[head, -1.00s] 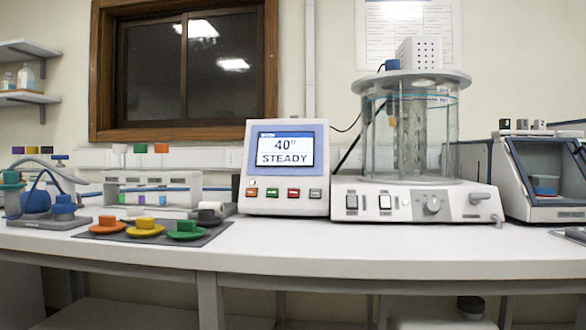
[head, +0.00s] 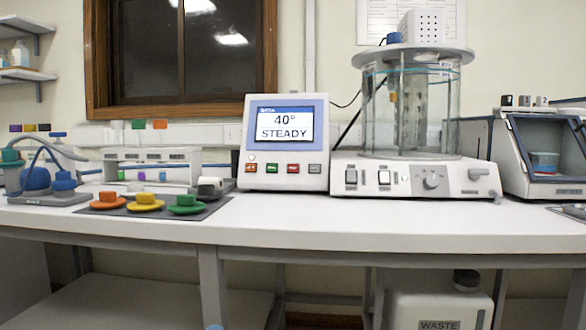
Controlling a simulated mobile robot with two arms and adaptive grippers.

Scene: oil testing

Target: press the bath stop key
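The bath controller (head: 286,145) stands upright on the bench, its screen (head: 285,124) reading 40° STEADY. Below the screen is a row of small keys: an orange key (head: 250,168), a green key (head: 272,168), a red key (head: 293,168) and a grey key (head: 315,169). Their labels are too small to read, so I cannot confirm which is the stop key. The glass bath (head: 413,110) stands just right of the controller on a white base with switches and a knob.
A dark mat (head: 215,208) with orange, yellow and green knobbed discs lies left of the controller. A white rack (head: 150,175) stands behind it. A dark-windowed case (head: 545,155) is at right. The bench top (head: 330,215) before the controller is clear. A WASTE container (head: 440,308) sits below.

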